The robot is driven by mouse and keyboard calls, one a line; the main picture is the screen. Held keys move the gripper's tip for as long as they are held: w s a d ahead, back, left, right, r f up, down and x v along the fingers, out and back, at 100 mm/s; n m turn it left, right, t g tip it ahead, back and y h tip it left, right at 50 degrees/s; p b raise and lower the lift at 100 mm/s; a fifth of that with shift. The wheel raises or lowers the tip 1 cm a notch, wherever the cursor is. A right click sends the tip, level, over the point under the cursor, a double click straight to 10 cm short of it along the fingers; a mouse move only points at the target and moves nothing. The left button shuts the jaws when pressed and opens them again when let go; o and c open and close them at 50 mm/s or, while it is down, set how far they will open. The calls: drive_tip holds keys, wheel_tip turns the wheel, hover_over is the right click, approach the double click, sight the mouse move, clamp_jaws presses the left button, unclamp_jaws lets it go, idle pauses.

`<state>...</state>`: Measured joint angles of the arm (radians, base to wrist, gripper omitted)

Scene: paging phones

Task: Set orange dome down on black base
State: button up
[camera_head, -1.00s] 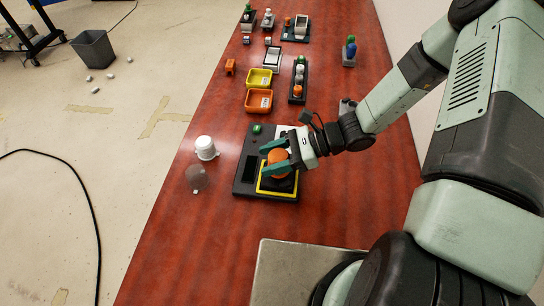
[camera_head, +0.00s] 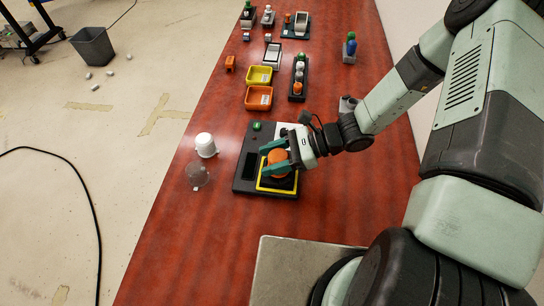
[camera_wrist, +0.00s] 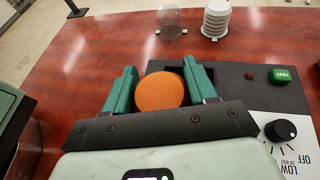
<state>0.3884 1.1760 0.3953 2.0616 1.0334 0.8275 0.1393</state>
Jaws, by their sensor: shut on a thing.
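The orange dome (camera_head: 277,157) is between the green fingers of my gripper (camera_head: 270,158), which is shut on it. The dome sits over the yellow-framed square of the black base (camera_head: 240,183). In the wrist view the round orange top of the dome (camera_wrist: 160,91) shows between the two fingertips (camera_wrist: 158,88). The black base (camera_wrist: 235,80) shows behind and to the right of it there. The dome's underside is hidden, so I cannot tell whether it touches the base.
A white ribbed cup (camera_head: 205,145) and a clear dome (camera_head: 198,175) stand left of the base. The base carries a green button (camera_head: 256,126) and, in the wrist view, a black knob (camera_wrist: 281,130). Yellow (camera_head: 259,77) and orange (camera_head: 258,98) bins stand farther back.

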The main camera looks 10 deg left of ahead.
drive_tip(key=shift+f, duration=0.6)
idle(0.4)
drive_tip(key=o, duration=1.4)
drive_tip(key=shift+r, duration=3.3)
drive_tip(key=s+d+r+n+t+h, duration=0.3)
drive_tip(key=s+d+r+n+h, duration=0.1)
drive_tip(key=r, duration=0.6)
drive_tip(key=s+d+r+n+t+h, duration=0.3)
drive_tip(key=d+r+n, duration=0.3)
drive_tip(key=r, duration=0.5)
drive_tip(key=s+d+r+n+t+h, duration=0.2)
drive_tip(key=s+d+r+n+h, duration=0.3)
drive_tip(key=r, duration=0.5)
drive_tip(key=shift+s+d+r+n+t+h, duration=0.15)
drive_tip(key=shift+s+d+n+t+h, duration=0.25)
drive_tip(key=shift+d, duration=0.6)
